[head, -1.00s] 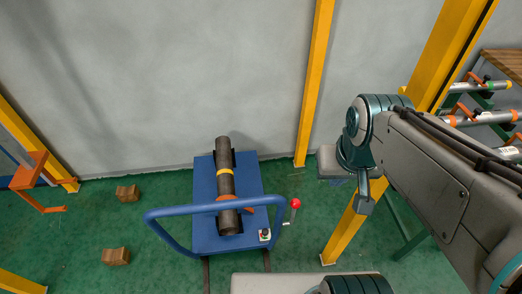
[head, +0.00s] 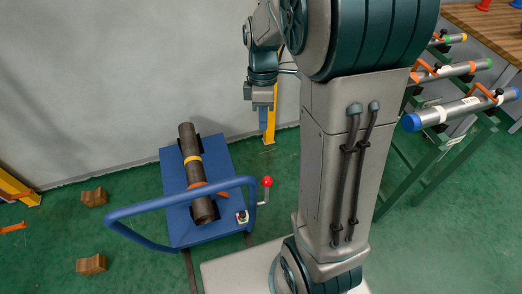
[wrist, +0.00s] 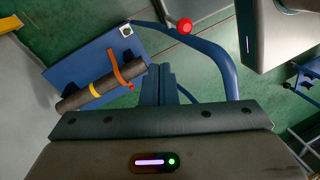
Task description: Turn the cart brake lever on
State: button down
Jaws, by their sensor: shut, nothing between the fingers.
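The blue cart (head: 172,183) stands on the green floor with a curved blue push handle (head: 180,199) at its near end. A brake lever with a red ball knob (head: 267,182) on a thin bent rod rises at the cart's right side, beside the handle. The red knob also shows at the top of the wrist view (wrist: 184,26). My gripper (head: 263,119) hangs pointing down, above and behind the knob in the head view, apart from it. Its fingers (wrist: 158,84) are shut and empty.
A dark pipe (head: 203,206) with a yellow band lies on the cart, with an orange strap (wrist: 117,68) across it. Wooden blocks (head: 92,265) lie at left; a pipe rack (head: 447,112) stands at right.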

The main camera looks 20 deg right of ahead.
jog(key=s+f+n+g, duration=0.1)
jog(key=s+f, duration=0.4)
jog(key=f, duration=0.7)
jog(key=shift+a+f+n, duration=0.4)
jog(key=shift+a+n, duration=0.05)
jog(key=shift+n, duration=0.15)
jog(key=shift+d, duration=0.1)
